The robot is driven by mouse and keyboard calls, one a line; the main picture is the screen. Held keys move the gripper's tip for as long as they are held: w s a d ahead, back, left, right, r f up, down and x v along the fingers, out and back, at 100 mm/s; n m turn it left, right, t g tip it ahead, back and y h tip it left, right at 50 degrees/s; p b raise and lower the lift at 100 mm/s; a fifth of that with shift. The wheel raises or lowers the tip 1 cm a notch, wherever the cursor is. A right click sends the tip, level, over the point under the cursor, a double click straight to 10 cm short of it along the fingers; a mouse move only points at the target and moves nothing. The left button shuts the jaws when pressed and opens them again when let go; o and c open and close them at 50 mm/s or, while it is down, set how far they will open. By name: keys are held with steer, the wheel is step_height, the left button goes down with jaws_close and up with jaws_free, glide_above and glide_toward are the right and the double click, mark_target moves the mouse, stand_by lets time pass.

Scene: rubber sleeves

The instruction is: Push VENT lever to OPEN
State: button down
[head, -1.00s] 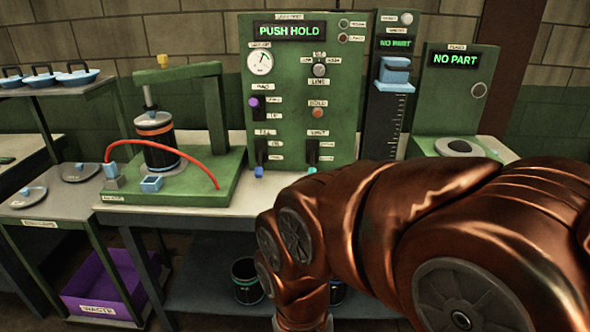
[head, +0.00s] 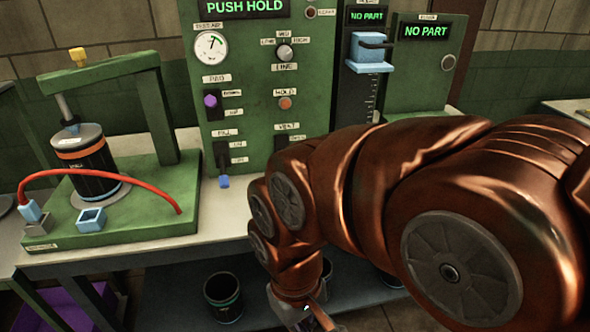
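The green control panel (head: 250,120) stands on the bench, with a lit display (head: 240,7) reading PUSH HOLD. The VENT lever (head: 281,143) is at its lower right, under the VENT label (head: 287,126). Only its dark upper part shows; my copper arm hides its lower end and tip. The label to its right appears to read OPEN, but is small. My gripper (head: 312,318) is low at the bottom edge, below and in front of the bench, away from the lever. It is partly cut off, and its fingers cannot be made out clearly.
Left of VENT is the FILL lever (head: 222,160), with its blue tip down. Above are the orange HOLD button (head: 285,103) and purple-knobbed PAD lever (head: 210,108). A dark cup (head: 222,296) stands on the lower shelf.

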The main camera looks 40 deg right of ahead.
steer(key=w+a+r+m+t+y+b, duration=0.1)
steer(key=w+a+r+m+y+b, duration=0.1)
steer(key=w, duration=0.7)
steer(key=w+a+r+m+y+b, duration=0.1)
steer(key=w+a+r+m+y, duration=0.1)
steer(key=w, duration=0.7)
steer(key=w+d+r+m+t+y+b, duration=0.1)
steer(key=w+d+m+y, duration=0.2)
steer(key=w, duration=0.4)
steer(key=w+d+r+m+t+b, duration=0.1)
steer(key=w+d+m, duration=0.1)
steer(key=w+d, duration=0.35)
steer(key=w+d+f+m+t+y+b, duration=0.1)
steer(key=w+d+f+m+t, duration=0.15)
steer(key=w+d, duration=0.4)
steer(key=w+d+f+m+t+b, duration=0.15)
steer(key=w+d+m, duration=0.25)
steer(key=d, duration=0.5)
steer(key=d+f+m+t, duration=0.1)
steer(key=d, duration=0.4)
steer(key=d+f+m+h+b, duration=0.1)
steer(key=d+f+m, duration=0.1)
steer(key=d, duration=0.3)
steer(key=d+f+m+t, duration=0.1)
steer(key=d+f, duration=0.1)
steer(key=d, duration=0.4)
steer(key=shift+s+f+m+t+b, duration=0.2)
steer(key=shift+s+m+t+b, duration=0.1)
steer(key=shift+m, duration=0.05)
steer(key=shift+a, duration=0.1)
